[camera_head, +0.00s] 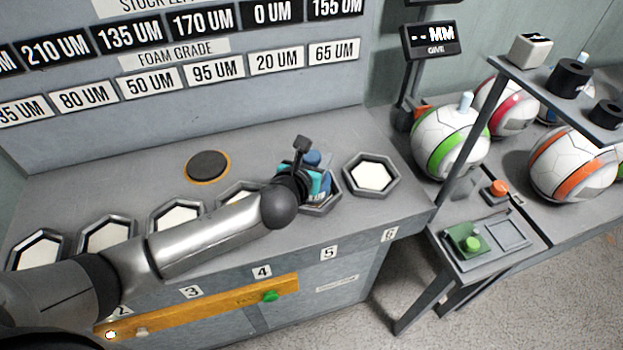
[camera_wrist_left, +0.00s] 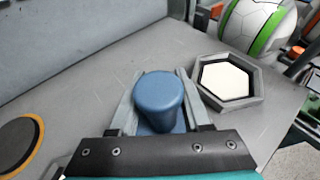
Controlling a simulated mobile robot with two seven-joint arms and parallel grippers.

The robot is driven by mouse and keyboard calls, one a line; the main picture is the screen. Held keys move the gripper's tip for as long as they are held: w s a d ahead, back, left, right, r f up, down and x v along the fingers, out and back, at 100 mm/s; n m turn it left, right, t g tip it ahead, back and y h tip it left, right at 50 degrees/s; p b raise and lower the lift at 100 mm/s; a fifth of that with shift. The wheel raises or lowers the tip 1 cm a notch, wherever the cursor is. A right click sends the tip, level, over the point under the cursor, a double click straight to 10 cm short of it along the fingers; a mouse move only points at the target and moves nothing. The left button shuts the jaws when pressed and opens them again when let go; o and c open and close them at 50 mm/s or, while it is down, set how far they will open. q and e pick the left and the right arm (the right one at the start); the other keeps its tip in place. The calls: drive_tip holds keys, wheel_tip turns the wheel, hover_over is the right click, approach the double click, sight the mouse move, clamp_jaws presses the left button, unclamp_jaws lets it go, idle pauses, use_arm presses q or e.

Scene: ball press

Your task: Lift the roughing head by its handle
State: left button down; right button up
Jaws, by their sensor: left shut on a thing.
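The roughing head shows as a blue body with a rounded blue handle (camera_wrist_left: 158,92), at the hexagonal tray above label 5 (camera_head: 328,207). In the head view a bit of its blue top (camera_head: 313,157) shows past my gripper. My left gripper (camera_head: 308,178) is over that tray, shut on the handle. In the left wrist view its two grey fingers stand on either side of the handle. The lower part of the head is largely hidden by my gripper, so I cannot tell if it touches the tray. My right gripper is not in view.
A hexagonal tray with a white pad (camera_head: 371,175) stands to the right, and several similar trays line the bench to the left. A black disc with an orange rim (camera_head: 208,167) lies behind them. Striped balls (camera_head: 450,142) and a shelf post (camera_head: 470,125) are at the right.

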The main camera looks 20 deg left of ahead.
use_arm(q)
drive_tip(key=shift+w+r, duration=0.1)
drive_tip(key=shift+r, duration=0.05)
drive_tip(key=shift+r, duration=0.15)
